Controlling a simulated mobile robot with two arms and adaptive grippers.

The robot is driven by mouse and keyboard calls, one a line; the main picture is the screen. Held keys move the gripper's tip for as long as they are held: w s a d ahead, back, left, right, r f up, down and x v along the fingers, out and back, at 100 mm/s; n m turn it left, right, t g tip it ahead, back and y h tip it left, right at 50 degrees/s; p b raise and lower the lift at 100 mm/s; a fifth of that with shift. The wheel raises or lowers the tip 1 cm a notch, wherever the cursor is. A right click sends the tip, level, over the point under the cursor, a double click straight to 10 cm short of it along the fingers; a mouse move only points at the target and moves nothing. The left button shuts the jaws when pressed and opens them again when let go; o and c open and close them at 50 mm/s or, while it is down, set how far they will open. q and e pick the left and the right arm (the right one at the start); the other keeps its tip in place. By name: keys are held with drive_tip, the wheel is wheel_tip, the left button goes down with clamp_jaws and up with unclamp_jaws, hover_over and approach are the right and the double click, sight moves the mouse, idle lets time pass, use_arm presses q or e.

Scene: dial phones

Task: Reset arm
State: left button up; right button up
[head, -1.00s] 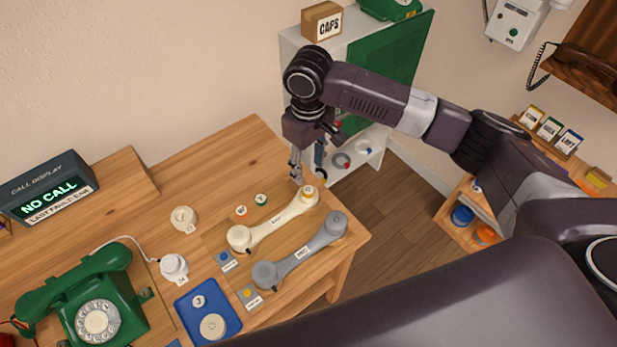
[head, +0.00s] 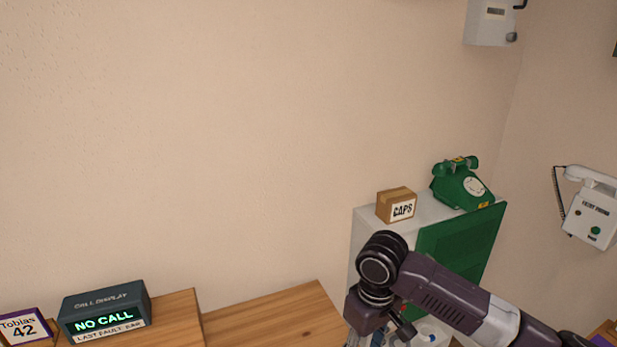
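My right arm comes in from the lower right. Its dark purple gripper (head: 366,332) points down at the bottom edge, in front of the white cabinet's left side. The fingertips are cut off by the frame, so I cannot tell whether it is open or shut, or what is below it. My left arm and gripper are not in view.
A white cabinet (head: 362,232) with a green open door (head: 462,252) carries a CAPS box (head: 397,206) and a green dial phone (head: 462,184). A call display (head: 104,312) reading NO CALL stands on the wooden desk (head: 275,322). A white wall phone (head: 590,212) hangs at right.

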drive_tip(key=s+a+f+t+y, duration=0.2)
drive_tip(key=s+a+f+y, duration=0.2)
drive_tip(key=s+a+f, duration=0.6)
drive_tip(key=s+d+m+t+h, duration=0.2)
drive_tip(key=s+d+m+h, duration=0.2)
drive_tip(key=s+d, duration=1.1)
wheel_tip(320, 180, down, 29)
drive_tip(key=d+g+b, duration=0.2)
drive_tip(key=s+d+f+g+b, duration=0.1)
drive_tip(key=s+d+f+b, duration=0.1)
drive_tip(key=s+f, duration=1.5)
drive_tip(key=shift+d+f, duration=0.3)
drive_tip(key=shift+f, duration=0.65)
